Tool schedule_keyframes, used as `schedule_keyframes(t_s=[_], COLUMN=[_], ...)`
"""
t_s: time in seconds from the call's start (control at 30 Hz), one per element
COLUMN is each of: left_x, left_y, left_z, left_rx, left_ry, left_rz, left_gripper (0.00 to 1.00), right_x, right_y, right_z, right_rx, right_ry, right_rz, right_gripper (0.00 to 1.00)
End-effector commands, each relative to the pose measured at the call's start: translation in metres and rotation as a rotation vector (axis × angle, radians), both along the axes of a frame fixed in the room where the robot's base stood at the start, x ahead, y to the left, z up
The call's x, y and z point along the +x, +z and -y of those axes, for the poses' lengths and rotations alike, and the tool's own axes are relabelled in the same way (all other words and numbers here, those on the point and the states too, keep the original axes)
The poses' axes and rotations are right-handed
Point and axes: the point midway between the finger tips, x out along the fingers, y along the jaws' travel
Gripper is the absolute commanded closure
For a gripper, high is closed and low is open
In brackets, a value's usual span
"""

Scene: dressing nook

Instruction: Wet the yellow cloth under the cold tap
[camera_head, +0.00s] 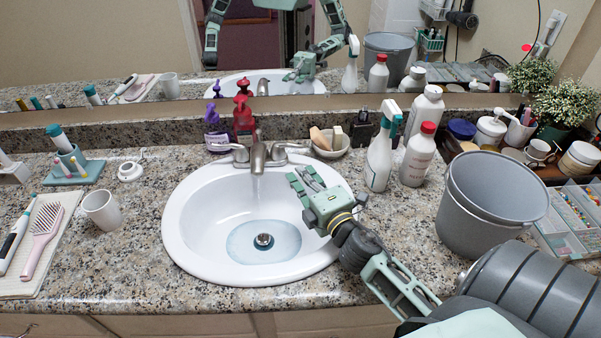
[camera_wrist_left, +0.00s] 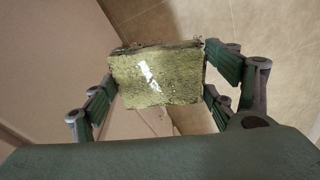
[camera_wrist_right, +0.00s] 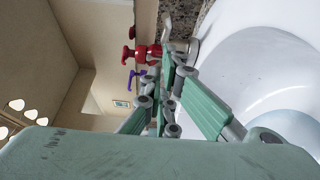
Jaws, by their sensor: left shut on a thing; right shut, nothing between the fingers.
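The yellow cloth (camera_wrist_left: 158,75) shows only in the left wrist view, as a folded, mottled yellow-green pad with a white shine. My left gripper (camera_wrist_left: 160,78) is shut on it, a finger at each side. The left gripper is outside the head view. The tap spout (camera_head: 258,158) stands at the back of the white sink (camera_head: 190,230), with a left handle (camera_head: 228,148) and a right handle (camera_head: 291,148). A faint pale streak below the spout looks like running water. My right gripper (camera_head: 303,181) is shut and empty over the sink's right side, in front of the right handle.
A spray bottle (camera_head: 380,155), a white bottle (camera_head: 417,160) and a grey bucket (camera_head: 462,215) stand right of the sink. A soap dish (camera_head: 333,150) and red pump bottle (camera_head: 243,118) are behind it. A white cup (camera_head: 102,210) stands left. Bluish water surrounds the drain (camera_head: 263,240).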

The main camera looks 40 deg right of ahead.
Motion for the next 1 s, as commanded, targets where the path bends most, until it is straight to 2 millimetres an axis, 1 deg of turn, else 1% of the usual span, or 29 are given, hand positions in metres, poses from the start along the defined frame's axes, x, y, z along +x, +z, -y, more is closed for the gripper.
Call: schedule_keyframes(t_s=[0.03, 0.2, 0.3, 0.43, 0.63, 0.9, 1.0], left_x=[0.000, 0.000, 0.000, 0.000, 0.000, 0.000, 0.000], left_y=[0.003, 0.006, 0.007, 0.007, 0.008, 0.008, 0.008], left_z=[0.000, 0.000, 0.000, 0.000, 0.000, 0.000, 0.000], left_rx=[0.000, 0.000, 0.000, 0.000, 0.000, 0.000, 0.000], left_ry=[0.000, 0.000, 0.000, 0.000, 0.000, 0.000, 0.000], left_rz=[0.000, 0.000, 0.000, 0.000, 0.000, 0.000, 0.000], left_gripper=[0.42, 0.42, 0.42, 0.42, 0.42, 0.42, 0.42], right_x=[0.010, 0.040, 0.055, 0.068, 0.077, 0.077, 0.077], right_y=[0.003, 0.002, 0.002, 0.001, 0.001, 0.000, 0.001], right_z=[0.001, 0.005, 0.007, 0.008, 0.009, 0.009, 0.014], right_rx=[-0.001, -0.001, 0.000, 0.001, 0.001, 0.001, 0.000], right_ry=[0.000, 0.000, -0.001, 0.000, 0.000, 0.000, 0.000], right_rz=[0.002, 0.002, 0.001, 0.000, 0.000, 0.000, -0.001], right_gripper=[1.00, 1.00, 1.00, 1.00, 1.00, 1.00, 1.00])
